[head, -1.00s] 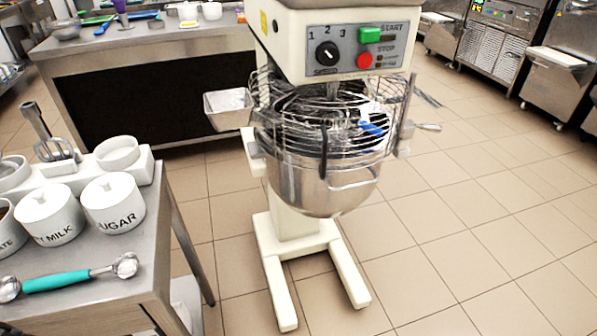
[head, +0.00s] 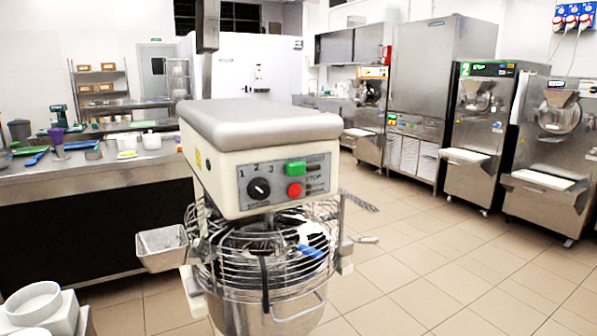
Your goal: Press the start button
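The green start button (head: 295,168) is on the front panel of the cream floor mixer (head: 215,165), just under its grey top. The START label shows in the earlier view. The red stop button (head: 294,190) is directly below the green one. A black dial (head: 259,188), with numbers 1 to 3 around it, is to their left. Nothing covers the panel. My gripper is not in view.
The wire guard (head: 265,270) and steel bowl are below the panel. A metal chute (head: 162,248) sticks out left. A steel counter (head: 90,175) is behind left, freezers (head: 480,125) behind right. Open tiled floor (head: 430,260) is on the right. White containers (head: 35,302) are at lower left.

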